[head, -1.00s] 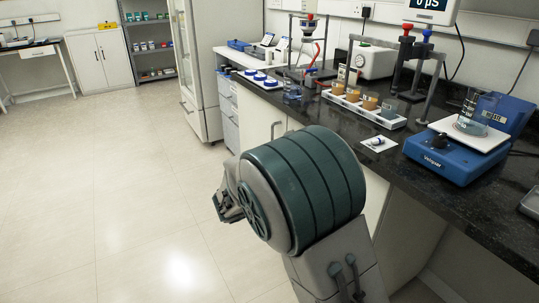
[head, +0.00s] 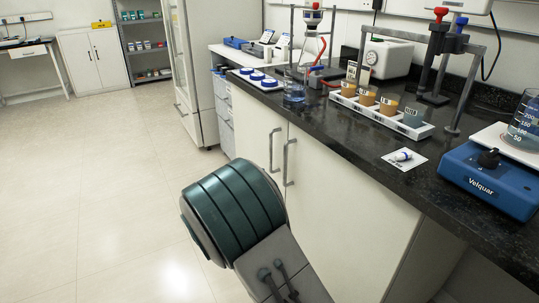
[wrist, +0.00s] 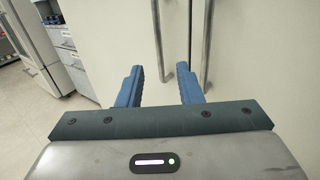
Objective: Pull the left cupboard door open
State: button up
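The left cupboard door (head: 257,122) is a white panel under the black bench, and it looks closed. Its metal bar handle (head: 272,150) stands beside the right door's handle (head: 288,162). In the wrist view, my gripper (wrist: 161,82) has its two blue fingers spread apart with nothing between them. The left door's handle (wrist: 159,40) shows just beyond the fingertips, in line with the gap between them. The right door's handle (wrist: 208,40) is beyond and to the right of the right finger. In the head view my arm hides the gripper.
A tall glass-fronted cabinet (head: 200,70) stands beyond the drawers. Open floor (head: 100,190) lies to the left.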

jog(key=b+x, duration=0.2)
jog(key=x, duration=0.9)
jog(key=shift+a, duration=0.15)
grip_shut()
